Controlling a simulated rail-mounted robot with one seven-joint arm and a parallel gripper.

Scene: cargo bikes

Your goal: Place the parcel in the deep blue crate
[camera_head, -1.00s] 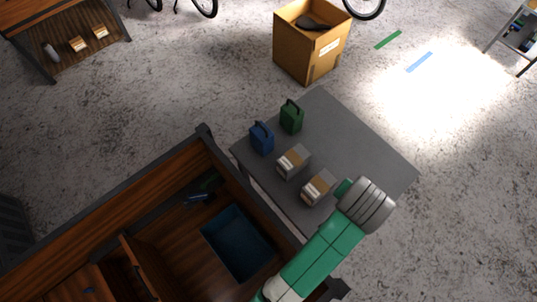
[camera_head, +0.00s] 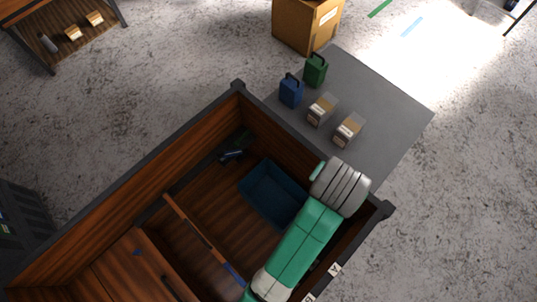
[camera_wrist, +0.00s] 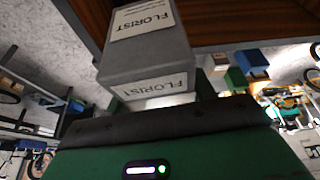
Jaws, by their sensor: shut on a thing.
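A grey box-shaped parcel (camera_wrist: 146,62) with white FLORIST labels fills the upper middle of the wrist view. My gripper (camera_wrist: 155,108) is shut on it; the fingertips are mostly hidden. The deep blue crate (camera_head: 262,186) lies on the wooden floor of the cargo box in the head view, open at the top and apparently empty. My green arm passes just right of the crate. My gripper and the held parcel cannot be made out in the head view.
Wooden cargo-box walls (camera_head: 115,185) and a low divider (camera_head: 203,240) surround the crate. A dark object (camera_head: 235,149) lies beyond it.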

